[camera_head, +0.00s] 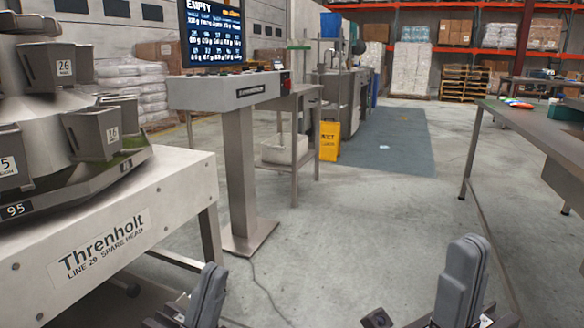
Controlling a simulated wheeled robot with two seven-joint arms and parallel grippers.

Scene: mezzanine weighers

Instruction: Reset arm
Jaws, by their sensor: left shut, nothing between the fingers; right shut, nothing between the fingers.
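My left gripper (208,292) shows at the bottom edge, left of centre, with its grey fingers pointing up. It is shut and empty, in front of the white Threnholt machine base. My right gripper (463,280) shows at the bottom edge, right of centre, also pointing up. It is shut and empty over the concrete floor. Both grippers are apart from each other and seem to touch nothing. Their lower parts are cut off by the frame's bottom edge.
The white Threnholt base (165,195) carries grey weigh buckets (93,130) at left. A control stand (242,150) with a screen (212,30) is beyond. A steel table (535,122) is at right. A yellow floor sign (329,140) stands mid-distance. The middle floor is open; a cable lies there.

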